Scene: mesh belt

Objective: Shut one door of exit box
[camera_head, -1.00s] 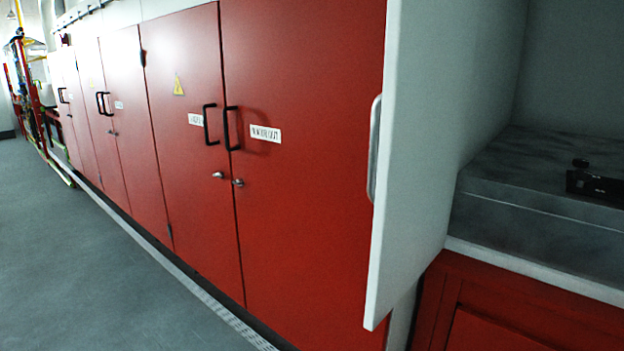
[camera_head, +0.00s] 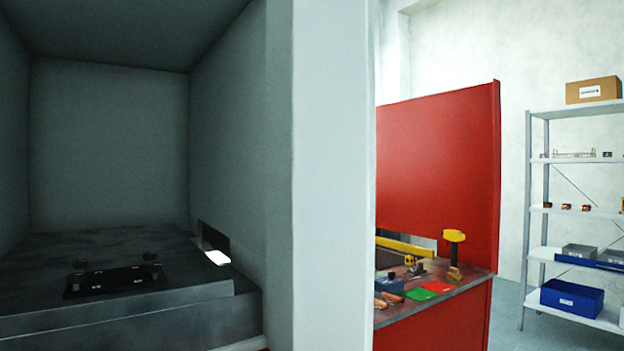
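The exit box fills the left of the view, its front open and its pale grey inner back wall (camera_head: 110,145) showing. A dark, flat fixture with two knobs (camera_head: 115,280) sits on the grey slab (camera_head: 200,305) inside. A small slot with a bright white patch (camera_head: 216,258) is low in its right wall. A pale upright panel (camera_head: 333,180) stands at the right of the opening. I cannot tell whether it is an open door or the box's side, and no handle shows on it. Neither of my grippers is in view.
Right of the panel is a red partition (camera_head: 440,170) with a bench (camera_head: 470,275) holding a yellow-headed tool (camera_head: 454,252) and coloured pads. A metal shelf rack (camera_head: 540,210) with a blue bin (camera_head: 572,298) stands farther right. Some grey floor (camera_head: 509,310) shows between.

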